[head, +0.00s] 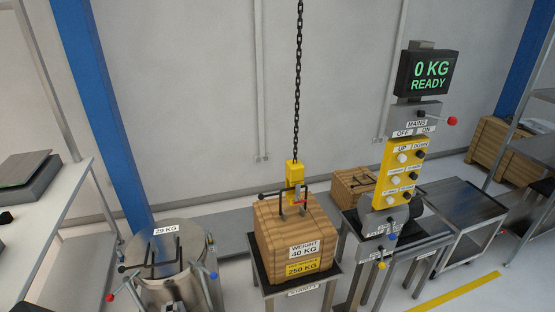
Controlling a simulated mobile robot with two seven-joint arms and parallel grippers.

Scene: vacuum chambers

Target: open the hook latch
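A yellow hoist block (295,172) hangs on a dark chain (298,80) over a wooden crate. A small hook with a red part, which looks like the latch (299,199), shows just below the block. It is at the dark bar handle (282,211) on top of the crate (290,236). The hook is too small to tell whether the latch is open or shut, or whether the hook is around the handle. The crate sits on a dark-topped stand (332,283) and is labelled weight 40 kg and 250 kg. Neither of my grippers is in view.
A control post (398,175) with labelled knobs and a screen (428,73) reading "0 KG READY" stands right of the crate. A metal drum (170,265) marked 29 kg stands left. A smaller crate (352,184) is behind. Shelving (530,170) is at right.

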